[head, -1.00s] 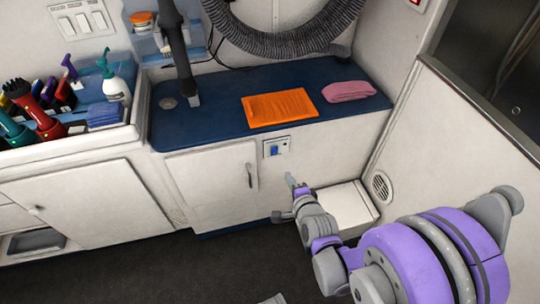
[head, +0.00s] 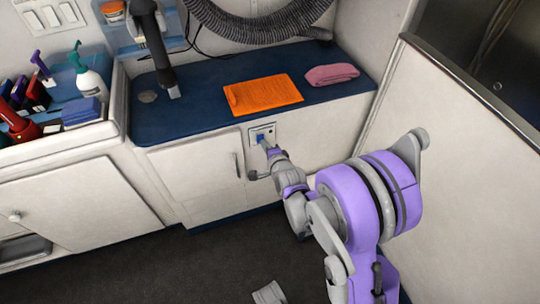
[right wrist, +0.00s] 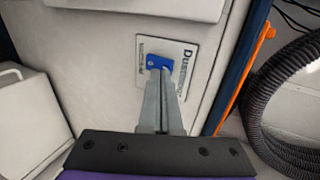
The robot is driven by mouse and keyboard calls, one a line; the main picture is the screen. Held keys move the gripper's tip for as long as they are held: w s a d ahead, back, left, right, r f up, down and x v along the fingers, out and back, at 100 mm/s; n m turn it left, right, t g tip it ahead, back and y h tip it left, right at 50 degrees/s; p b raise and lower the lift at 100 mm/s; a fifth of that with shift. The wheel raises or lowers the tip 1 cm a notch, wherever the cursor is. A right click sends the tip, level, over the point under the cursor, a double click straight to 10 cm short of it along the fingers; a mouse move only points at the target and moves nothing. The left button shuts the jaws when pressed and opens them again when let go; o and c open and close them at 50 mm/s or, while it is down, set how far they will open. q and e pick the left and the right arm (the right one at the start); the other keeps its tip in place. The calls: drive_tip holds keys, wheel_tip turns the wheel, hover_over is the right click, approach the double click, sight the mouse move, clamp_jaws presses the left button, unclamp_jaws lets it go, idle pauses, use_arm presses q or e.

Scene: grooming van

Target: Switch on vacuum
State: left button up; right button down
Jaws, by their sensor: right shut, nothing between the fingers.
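The vacuum switch is a small blue rocker (head: 260,138) on a pale plate (head: 270,129) set in the white cabinet front below the blue counter. In the right wrist view the blue switch (right wrist: 159,62) shows on a plate (right wrist: 183,56) with dark lettering. My right gripper (head: 268,148) is shut and empty, its tips right at the switch. In the right wrist view the closed fingers (right wrist: 161,76) cover the lower part of the switch. I cannot tell whether they touch it.
A ribbed grey hose (head: 262,35) hangs above the blue counter (head: 200,108). An orange towel (head: 263,94) and a pink cloth (head: 332,74) lie on the counter. A cabinet door handle (head: 237,165) is left of my gripper. A white side panel (head: 440,150) stands at the right.

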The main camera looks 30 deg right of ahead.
drive_tip(key=shift+w+d+r, duration=0.2)
drive_tip(key=shift+w, duration=0.55)
drive_tip(key=shift+w+r+g, duration=0.25)
drive_tip(key=shift+w+g, duration=0.15)
drive_tip(key=shift+g, duration=0.1)
drive_tip(key=shift+f, duration=0.15)
drive_tip(key=shift+r+p, duration=0.6)
drive_tip(key=shift+r, duration=0.25)
drive_tip(key=shift+s, duration=0.1)
